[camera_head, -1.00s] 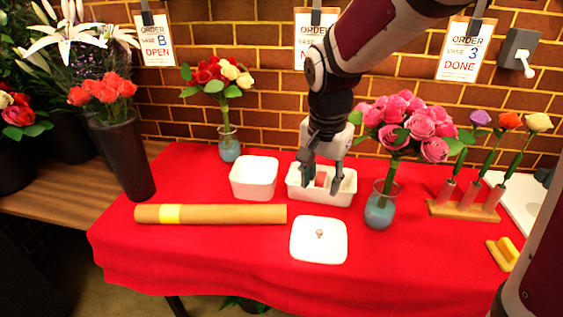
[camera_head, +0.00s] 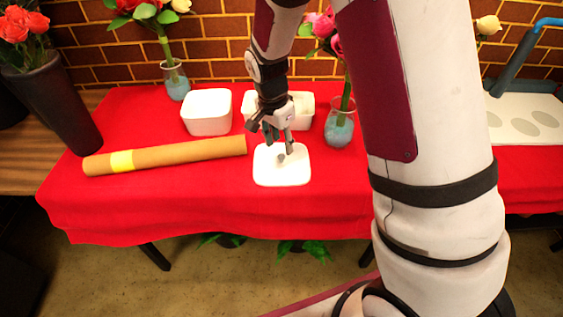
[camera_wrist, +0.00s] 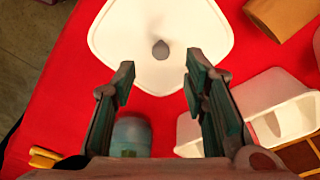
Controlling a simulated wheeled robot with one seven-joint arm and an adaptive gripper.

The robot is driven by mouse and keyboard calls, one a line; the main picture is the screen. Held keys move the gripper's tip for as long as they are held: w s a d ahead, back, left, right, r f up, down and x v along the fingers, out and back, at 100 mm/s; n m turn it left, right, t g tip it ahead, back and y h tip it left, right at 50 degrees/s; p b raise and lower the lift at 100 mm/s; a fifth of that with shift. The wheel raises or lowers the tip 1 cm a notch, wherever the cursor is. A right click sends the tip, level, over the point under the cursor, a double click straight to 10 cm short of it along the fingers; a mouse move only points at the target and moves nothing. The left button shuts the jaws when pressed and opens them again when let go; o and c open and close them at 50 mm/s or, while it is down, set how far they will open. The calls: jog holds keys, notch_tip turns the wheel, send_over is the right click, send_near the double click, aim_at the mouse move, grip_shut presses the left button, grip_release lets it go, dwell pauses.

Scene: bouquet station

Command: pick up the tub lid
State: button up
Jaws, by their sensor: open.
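The tub lid (camera_head: 283,175) is a white rounded square with a small grey knob, lying flat on the red cloth near the table's front edge. In the wrist view the lid (camera_wrist: 125,38) lies ahead of the fingers, with its knob (camera_wrist: 160,50) near the middle line between them. My gripper (camera_head: 282,148) is open and empty, above the lid's back part in the head view. In the wrist view its fingertips (camera_wrist: 157,82) are spread wide, with lid and red cloth showing between them. I cannot tell its exact height above the lid.
A square white tub (camera_head: 207,112) and a long white container (camera_head: 300,110) stand behind the lid. A brown paper roll (camera_head: 190,151) with a yellow band lies at left. A glass vase (camera_head: 339,128) with flowers stands at right. A dark vase (camera_head: 66,118) stands far left.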

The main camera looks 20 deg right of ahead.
aim_at(281, 155)
jog(key=shift+w+d+f+b, duration=0.1)
jog(key=shift+f+b, duration=0.05)
jog(key=shift+f, duration=1.25)
jog(key=shift+w+d+f+b, duration=0.1)
jog(key=shift+f+b, duration=0.05)
jog(key=shift+f, duration=1.25)
grip_shut()
